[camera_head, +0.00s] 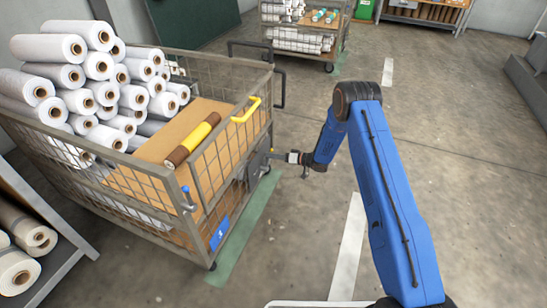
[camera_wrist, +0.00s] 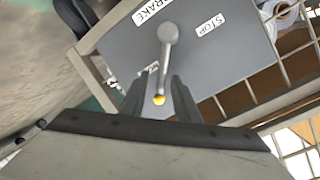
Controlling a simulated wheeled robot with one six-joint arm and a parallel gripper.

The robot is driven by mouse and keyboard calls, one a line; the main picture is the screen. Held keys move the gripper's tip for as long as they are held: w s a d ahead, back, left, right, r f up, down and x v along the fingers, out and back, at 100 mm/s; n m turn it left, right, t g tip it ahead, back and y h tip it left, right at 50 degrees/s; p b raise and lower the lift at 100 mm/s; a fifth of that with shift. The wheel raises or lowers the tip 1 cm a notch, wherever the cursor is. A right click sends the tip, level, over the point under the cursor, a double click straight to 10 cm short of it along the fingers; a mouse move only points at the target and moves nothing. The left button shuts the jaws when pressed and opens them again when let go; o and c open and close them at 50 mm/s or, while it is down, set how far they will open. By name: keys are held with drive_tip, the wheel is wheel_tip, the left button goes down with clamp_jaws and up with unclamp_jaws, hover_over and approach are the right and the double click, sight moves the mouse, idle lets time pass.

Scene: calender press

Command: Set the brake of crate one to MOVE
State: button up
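The crate (camera_head: 233,180) is a wire-mesh cage trolley on the left, loaded with white rolls. Its brake plate (camera_head: 257,163) is on its right side; in the wrist view the grey plate (camera_wrist: 225,65) bears the labels BRAKE and STOP. Another label, left of the lever, is mostly hidden. The brake lever (camera_wrist: 168,45) has a round grey hub and a yellow tip, and runs down the picture, off the STOP label. My gripper (camera_wrist: 158,92) has its fingers apart, one each side of the lever's tip. In the head view my gripper (camera_head: 294,157) is at the plate.
A second trolley (camera_head: 303,40) stands at the back. A shelf with rolls (camera_head: 55,265) is at lower left.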

drive_tip(key=v, duration=1.7)
drive_tip(key=shift+s+d, duration=0.15)
drive_tip(key=shift+s, duration=0.05)
